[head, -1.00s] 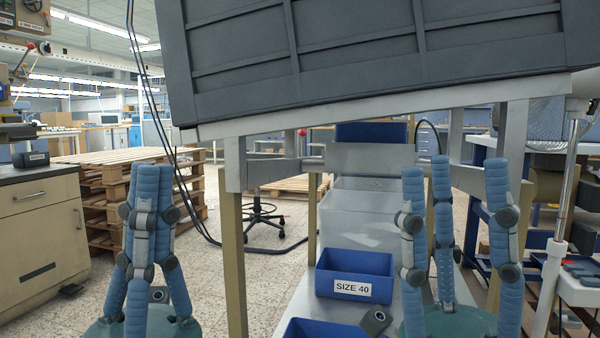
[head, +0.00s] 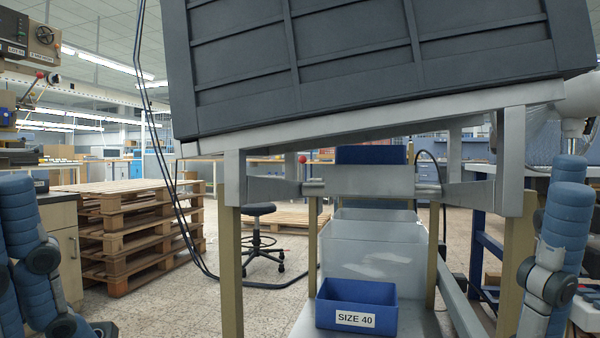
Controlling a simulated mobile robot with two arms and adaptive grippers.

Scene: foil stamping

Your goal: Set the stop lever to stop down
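I cannot single out the stop lever with certainty. A small red ball knob (head: 302,159) shows behind the grey frame, left of centre, and a lever with a red knob (head: 40,74) shows on the machine at the upper left. Neither is near either knob in the picture, and I see nothing held.
A large dark grey panelled bin (head: 370,60) rests tilted on a pale metal frame (head: 232,190) ahead. Beneath it are a clear tub (head: 370,250) and a blue SIZE 40 bin (head: 355,293). Stacked pallets (head: 130,240) and a stool (head: 260,230) stand left, with open floor between.

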